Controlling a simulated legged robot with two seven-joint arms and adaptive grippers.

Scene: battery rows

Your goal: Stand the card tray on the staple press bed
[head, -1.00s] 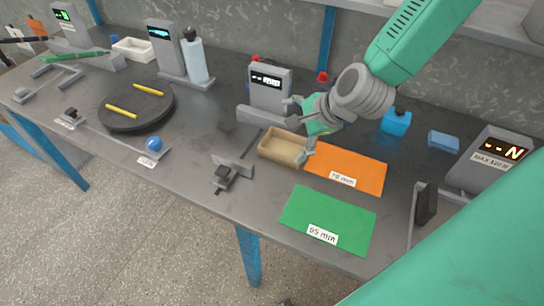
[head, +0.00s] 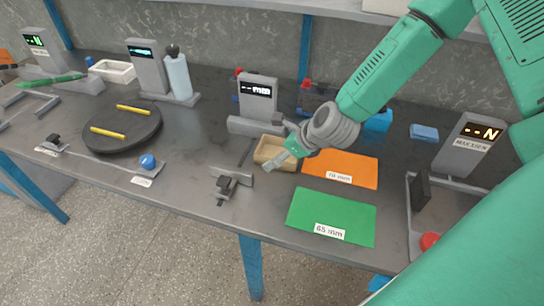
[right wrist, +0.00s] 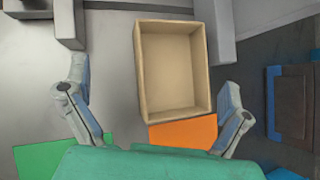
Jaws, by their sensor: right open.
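A tan open box, which looks like the card tray (head: 265,152), sits upright on the grey bench, left of the orange mat. It is empty in the right wrist view (right wrist: 172,68). My right gripper (head: 283,151) is over the tray's right side and hides part of it. In the right wrist view the gripper (right wrist: 158,106) is open, with the near part of the tray between its fingers. The right finger is close to the tray wall and the left one is well apart.
The orange mat (head: 340,170) and green mat (head: 331,216) lie right of the tray. A grey display unit (head: 258,97) stands behind it, and a small clamp (head: 228,184) in front. A black turntable (head: 122,127), bottle (head: 178,76) and white tray (head: 112,70) are at left.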

